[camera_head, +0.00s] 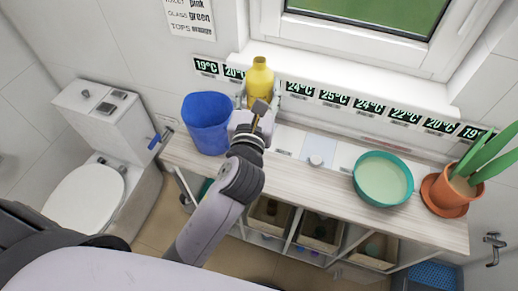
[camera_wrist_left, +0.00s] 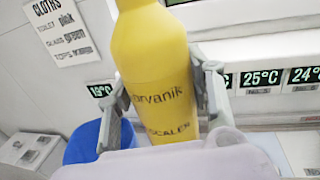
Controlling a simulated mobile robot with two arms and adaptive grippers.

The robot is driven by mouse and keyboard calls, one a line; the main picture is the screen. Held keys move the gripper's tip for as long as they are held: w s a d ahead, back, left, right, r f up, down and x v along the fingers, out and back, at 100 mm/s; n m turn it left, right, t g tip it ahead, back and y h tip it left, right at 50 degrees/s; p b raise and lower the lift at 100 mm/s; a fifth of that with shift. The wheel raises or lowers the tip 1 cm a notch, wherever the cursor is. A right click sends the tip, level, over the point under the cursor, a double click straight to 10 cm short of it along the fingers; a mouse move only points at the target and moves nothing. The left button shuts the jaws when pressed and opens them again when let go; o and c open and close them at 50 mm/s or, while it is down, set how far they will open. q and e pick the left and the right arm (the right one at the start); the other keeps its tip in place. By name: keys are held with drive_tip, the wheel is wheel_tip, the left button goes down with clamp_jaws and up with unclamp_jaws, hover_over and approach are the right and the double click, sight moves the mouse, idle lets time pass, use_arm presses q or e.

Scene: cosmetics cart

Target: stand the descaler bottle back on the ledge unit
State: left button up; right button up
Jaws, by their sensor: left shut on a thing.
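The descaler bottle (camera_head: 260,80) is yellow and upright in the head view, in front of the window sill. It fills the middle of the left wrist view (camera_wrist_left: 155,60), where its label partly reads "SCALER". My left gripper (camera_head: 259,98) is shut on the bottle, with one finger on each side in the wrist view (camera_wrist_left: 160,95). The ledge unit (camera_head: 330,192) is a long low unit with a pale wooden top. My gripper and wrist hide the bottle's base, so I cannot tell whether it touches anything. My right gripper is not in view.
A blue bucket (camera_head: 207,122) stands left of my gripper on the unit. A green bowl (camera_head: 383,180) and a potted plant (camera_head: 450,192) stand to the right. Temperature labels (camera_head: 334,97) line the back. A toilet (camera_head: 88,190) is at the left.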

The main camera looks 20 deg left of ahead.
use_arm(q)
wheel_tip(320, 180, down, 18)
drive_tip(key=b, duration=0.6)
drive_tip(key=shift+f, duration=0.25)
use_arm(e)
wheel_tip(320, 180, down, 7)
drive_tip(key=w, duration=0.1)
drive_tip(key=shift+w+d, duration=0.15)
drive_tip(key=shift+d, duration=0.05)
use_arm(q)
drive_tip(key=shift+f+b, duration=0.1)
drive_tip(key=shift+b, duration=0.25)
drive_tip(key=o, duration=1.5)
drive_tip(key=shift+o, duration=0.2)
drive_tip(key=shift+s, duration=0.1)
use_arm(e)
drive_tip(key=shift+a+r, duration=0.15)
use_arm(q)
drive_tip(key=s+d+b, duration=0.1)
drive_tip(key=s+b, duration=0.2)
drive_tip(key=s, duration=0.8)
drive_tip(key=shift+s+d+b, duration=0.4)
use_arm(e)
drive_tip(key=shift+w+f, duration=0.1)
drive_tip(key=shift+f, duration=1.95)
use_arm(q)
drive_tip(key=shift+a, duration=0.1)
